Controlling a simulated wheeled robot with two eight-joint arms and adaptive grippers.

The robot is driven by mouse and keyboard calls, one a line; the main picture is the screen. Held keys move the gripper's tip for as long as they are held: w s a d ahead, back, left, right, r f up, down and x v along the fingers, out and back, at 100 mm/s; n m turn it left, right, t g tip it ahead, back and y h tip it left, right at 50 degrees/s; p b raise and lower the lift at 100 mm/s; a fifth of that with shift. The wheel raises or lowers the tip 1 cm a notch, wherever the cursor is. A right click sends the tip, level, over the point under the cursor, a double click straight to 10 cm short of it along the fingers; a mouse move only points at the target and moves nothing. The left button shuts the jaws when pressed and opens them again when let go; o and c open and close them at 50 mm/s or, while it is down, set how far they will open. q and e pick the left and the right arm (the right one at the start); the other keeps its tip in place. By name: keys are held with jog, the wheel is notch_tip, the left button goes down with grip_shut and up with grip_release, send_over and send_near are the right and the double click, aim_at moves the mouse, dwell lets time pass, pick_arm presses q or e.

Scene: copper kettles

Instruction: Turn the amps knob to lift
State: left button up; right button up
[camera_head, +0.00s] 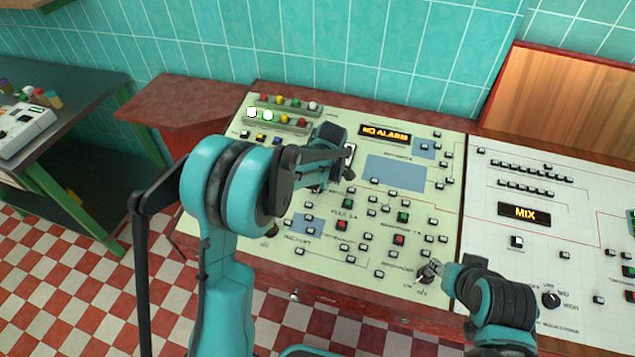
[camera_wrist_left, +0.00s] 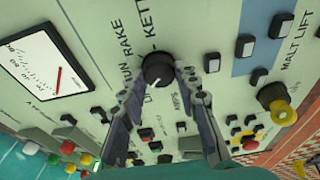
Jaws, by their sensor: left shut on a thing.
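The amps knob (camera_wrist_left: 157,70) is a round black knob on the cream panel, in the left wrist view. Its white pointer mark faces down and slightly left in that view, towards lettering partly hidden by a finger. "KETT" and "RAKE" lettering shows by its upper side, and "AMPS" below right. My left gripper (camera_wrist_left: 161,80) is shut on the knob, one finger on each side. In the head view my left arm covers the knob and most of that gripper. My right gripper (camera_head: 432,270) is low over the panel's front right corner, by a small knob; its jaws are too small to judge.
A gauge with a red needle (camera_wrist_left: 54,62) and a yellow-ringed knob (camera_wrist_left: 278,103) are near in the wrist view. The panel carries several buttons and a lit NO ALARM display (camera_head: 385,134). A white panel with a MIX display (camera_head: 525,212) adjoins right.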

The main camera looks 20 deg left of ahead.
pick_arm(q)
jog(key=shift+n, duration=0.3)
dwell(0.4)
jog(key=o, duration=1.1)
jog(key=shift+o, duration=0.2)
jog(key=v, duration=1.2)
jog(key=shift+w, duration=0.15)
jog(key=s+a+r+m+t+h, duration=0.15)
jog(key=s+r+m, duration=0.35)
jog(key=s+m, duration=0.5)
jog(key=s+a+f+m+t, duration=0.1)
jog(key=s+f+m+t, duration=0.2)
jog(key=s+m, duration=0.5)
jog(key=s, duration=0.5)
jog(key=shift+s+h, duration=0.25)
jog(key=shift+h, duration=0.1)
